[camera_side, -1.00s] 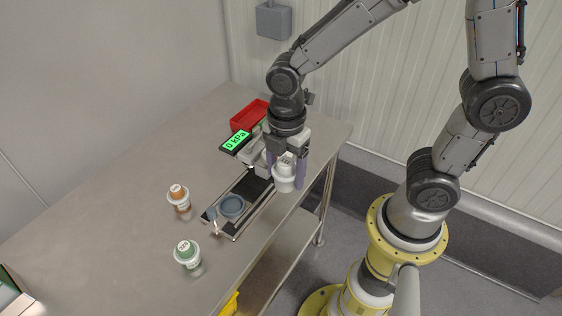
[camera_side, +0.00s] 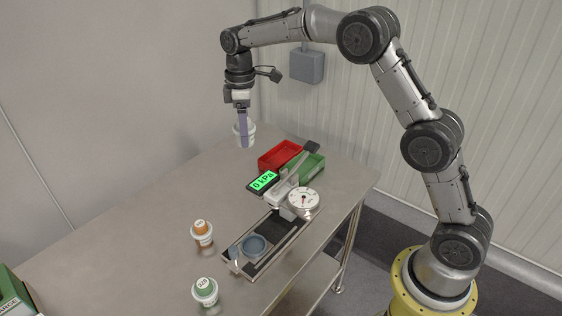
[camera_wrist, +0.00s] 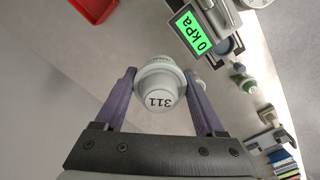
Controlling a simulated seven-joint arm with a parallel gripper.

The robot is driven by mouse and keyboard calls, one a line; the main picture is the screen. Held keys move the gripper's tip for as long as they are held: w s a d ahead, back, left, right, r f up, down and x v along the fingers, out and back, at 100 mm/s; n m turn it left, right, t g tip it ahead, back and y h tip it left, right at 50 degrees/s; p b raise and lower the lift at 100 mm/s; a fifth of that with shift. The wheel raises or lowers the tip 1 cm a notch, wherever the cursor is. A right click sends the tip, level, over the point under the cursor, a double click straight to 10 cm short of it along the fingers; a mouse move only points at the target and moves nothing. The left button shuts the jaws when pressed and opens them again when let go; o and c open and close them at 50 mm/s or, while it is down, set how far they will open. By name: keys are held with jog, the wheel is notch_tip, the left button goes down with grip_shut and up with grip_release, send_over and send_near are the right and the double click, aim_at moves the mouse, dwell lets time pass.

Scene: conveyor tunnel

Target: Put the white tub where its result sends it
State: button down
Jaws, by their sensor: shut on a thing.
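My gripper (camera_side: 243,140) is shut on the white tub (camera_side: 252,134) and holds it in the air above the table's back left. In the wrist view the tub (camera_wrist: 160,72) sits between the two purple fingers, with the number 311 on its end facing the camera. A green-lit display (camera_side: 263,181) reads 0 kPa; it also shows in the wrist view (camera_wrist: 193,30). A red tray (camera_side: 272,163) and a green tray (camera_side: 313,168) stand side by side at the back, to the right of the held tub.
A track with a blue-grey round cup (camera_side: 254,245) and a dial gauge (camera_side: 303,199) runs along the table's right side.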

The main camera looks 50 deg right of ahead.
jog(key=w+d+f+m, duration=0.25)
jog(key=w+d, duration=0.25)
jog(key=d, duration=0.3)
jog(key=m, duration=0.2)
send_over(276, 165)
notch_tip(276, 165, down, 14)
jog(key=shift+f, duration=0.15)
jog(key=shift+w+f, duration=0.1)
jog(key=shift+f, duration=2.2)
jog(key=shift+f, duration=0.15)
jog(key=shift+c, duration=1.2)
grip_release()
